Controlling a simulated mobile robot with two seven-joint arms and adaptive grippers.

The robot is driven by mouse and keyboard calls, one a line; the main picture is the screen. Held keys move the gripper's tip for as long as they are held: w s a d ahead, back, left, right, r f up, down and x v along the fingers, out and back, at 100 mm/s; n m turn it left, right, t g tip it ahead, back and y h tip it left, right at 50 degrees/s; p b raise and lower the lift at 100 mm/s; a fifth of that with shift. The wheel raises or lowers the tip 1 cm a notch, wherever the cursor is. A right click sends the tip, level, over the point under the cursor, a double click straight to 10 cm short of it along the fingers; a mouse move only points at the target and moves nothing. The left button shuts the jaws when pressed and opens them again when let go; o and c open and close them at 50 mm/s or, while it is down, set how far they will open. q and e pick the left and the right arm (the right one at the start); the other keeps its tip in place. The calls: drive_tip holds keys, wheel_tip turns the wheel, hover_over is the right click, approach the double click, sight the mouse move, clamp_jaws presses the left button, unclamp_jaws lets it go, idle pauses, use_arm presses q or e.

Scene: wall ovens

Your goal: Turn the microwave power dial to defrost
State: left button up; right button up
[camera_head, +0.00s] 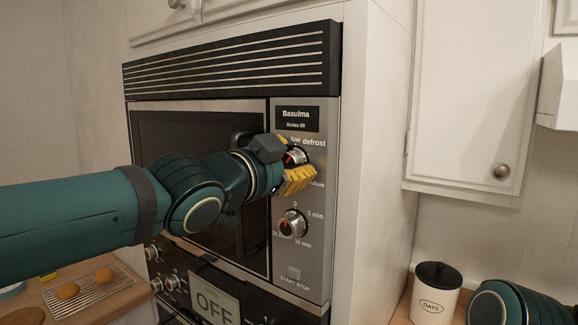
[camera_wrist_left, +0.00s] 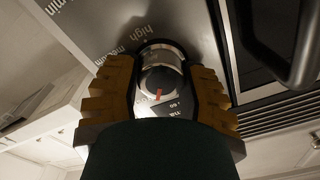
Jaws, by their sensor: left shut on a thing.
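The microwave (camera_head: 190,165) is built into the wall, with a silver control panel at its right. My left gripper (camera_head: 293,164) is shut on the upper power dial (camera_head: 298,156). In the left wrist view, its two yellow fingers lie on either side of the round silver power dial (camera_wrist_left: 160,72). A red mark on the dial points toward the bottom of that view. The word "high" is printed above the dial there, and a partly hidden label is at its lower right. In the head view, "low" and "defrost" show above the dial. My right gripper is out of view.
A lower timer dial (camera_head: 292,223) and a start/stop button (camera_head: 294,272) sit below. The black door handle (camera_wrist_left: 275,45) is close to the gripper. An oven display (camera_head: 214,306) reads OFF. An oats jar (camera_head: 435,292) stands at the right.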

use_arm(q)
drive_tip(key=shift+m+b, duration=0.35)
drive_tip(key=shift+m, duration=1.85)
drive_tip(key=o, duration=1)
drive_tip(key=shift+c, duration=0.2)
drive_tip(key=o, duration=0.3)
drive_tip(key=shift+d, duration=0.1)
